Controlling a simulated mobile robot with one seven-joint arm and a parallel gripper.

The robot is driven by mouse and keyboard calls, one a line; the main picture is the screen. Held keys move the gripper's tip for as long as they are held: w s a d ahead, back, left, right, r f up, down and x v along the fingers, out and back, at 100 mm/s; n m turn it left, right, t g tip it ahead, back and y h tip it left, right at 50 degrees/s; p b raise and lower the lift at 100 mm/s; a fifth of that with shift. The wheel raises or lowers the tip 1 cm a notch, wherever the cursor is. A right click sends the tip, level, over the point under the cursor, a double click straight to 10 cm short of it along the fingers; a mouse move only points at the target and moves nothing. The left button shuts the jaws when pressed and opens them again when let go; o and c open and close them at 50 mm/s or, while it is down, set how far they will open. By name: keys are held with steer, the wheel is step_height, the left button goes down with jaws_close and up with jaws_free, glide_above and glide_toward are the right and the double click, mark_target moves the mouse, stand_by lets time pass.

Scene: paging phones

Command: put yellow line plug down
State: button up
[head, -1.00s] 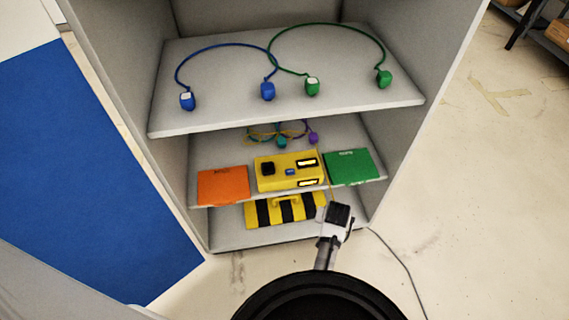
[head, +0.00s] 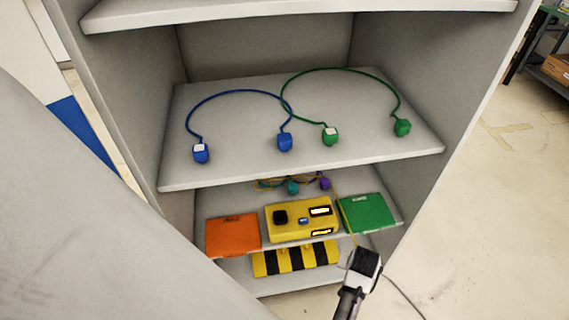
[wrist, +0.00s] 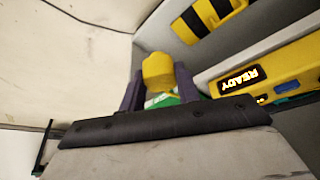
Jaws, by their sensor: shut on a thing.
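My gripper (head: 367,262) is in front of the shelf unit, at the right end of the lower shelves in the head view. In the wrist view it is shut on the yellow line plug (wrist: 157,71), which sits between its two dark fingers. In the head view the plug is hidden by the gripper. A thin yellow cord (head: 342,212) runs from the middle shelf towards the gripper. The yellow phone unit (head: 290,226) sits on the middle shelf, left of my gripper; its lit label reads READY in the wrist view (wrist: 240,78).
On the upper shelf (head: 240,174) lie a blue cord (head: 230,93) and a green cord (head: 350,70) with plugs. Orange (head: 233,235) and green (head: 369,213) panels flank the phone unit. Teal (head: 292,187) and purple (head: 324,181) plugs lie behind it. A yellow-black striped case (head: 270,264) is below.

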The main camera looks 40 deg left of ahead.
steer(key=s+a+r+n+g+y, duration=0.1)
steer(key=s+a+r+n, duration=0.2)
steer(key=s+a, duration=0.4)
steer(key=s+a+r+n+y, duration=0.1)
steer(key=s+a+r+n, duration=0.2)
steer(key=s+a, duration=0.35)
steer(key=shift+n, duration=0.3)
steer(key=w+a, duration=0.3)
steer(key=a, duration=0.1)
steer(key=w+a+p, duration=0.1)
steer(key=w+a, duration=0.2)
steer(key=a, duration=0.1)
steer(key=w+a, duration=0.4)
steer(key=shift+w+p, duration=0.1)
steer(key=shift+p, duration=0.3)
steer(key=w+a, duration=0.2)
steer(key=a, duration=0.1)
steer(key=shift+w+r+p, duration=0.1)
steer(key=shift+w+p, duration=0.2)
steer(key=shift+w, duration=0.05)
steer(key=shift+w+a+f, duration=0.15)
steer(key=shift+f, duration=0.7)
steer(key=shift+f, duration=0.1)
steer(key=shift+f, duration=0.25)
steer(key=o, duration=1)
